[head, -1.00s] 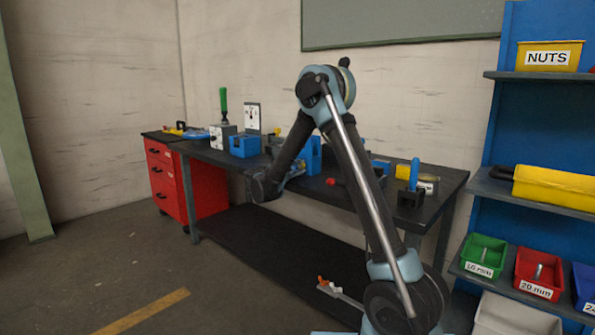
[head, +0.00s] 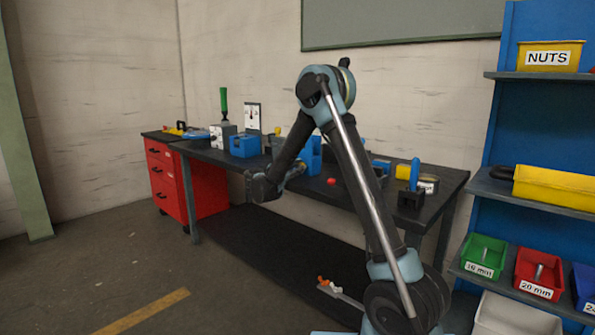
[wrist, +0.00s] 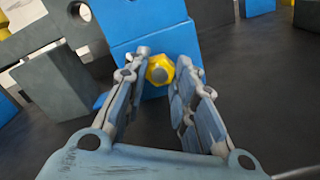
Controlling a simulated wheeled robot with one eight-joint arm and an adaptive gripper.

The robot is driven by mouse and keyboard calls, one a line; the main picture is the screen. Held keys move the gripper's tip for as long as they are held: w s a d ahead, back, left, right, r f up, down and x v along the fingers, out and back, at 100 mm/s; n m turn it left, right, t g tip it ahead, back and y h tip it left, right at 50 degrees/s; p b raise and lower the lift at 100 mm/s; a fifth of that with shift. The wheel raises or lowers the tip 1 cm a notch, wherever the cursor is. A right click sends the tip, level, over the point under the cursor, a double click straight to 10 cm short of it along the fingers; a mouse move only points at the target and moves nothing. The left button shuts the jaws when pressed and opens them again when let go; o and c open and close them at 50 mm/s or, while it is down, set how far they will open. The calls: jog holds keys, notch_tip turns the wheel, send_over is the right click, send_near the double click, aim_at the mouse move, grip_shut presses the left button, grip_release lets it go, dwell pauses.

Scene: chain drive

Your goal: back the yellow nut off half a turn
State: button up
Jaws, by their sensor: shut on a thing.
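The nut itself is hidden or too small to tell in the head view.
The dark workbench (head: 340,192) carries a blue vise-like block (head: 245,146), a green-handled tool (head: 224,102), a small red item (head: 331,182) and a blue-handled clamp (head: 411,190). In the wrist view, grey plates (wrist: 55,85) stand close at left.

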jog(key=shift+f+n, duration=0.1)
jog(key=shift+n, duration=0.2)
dwell(0.4)
jog(key=o, duration=1.1)
jog(key=shift+w, duration=0.1)
jog(key=shift+c, duration=0.2)
jog(key=v, duration=1.2)
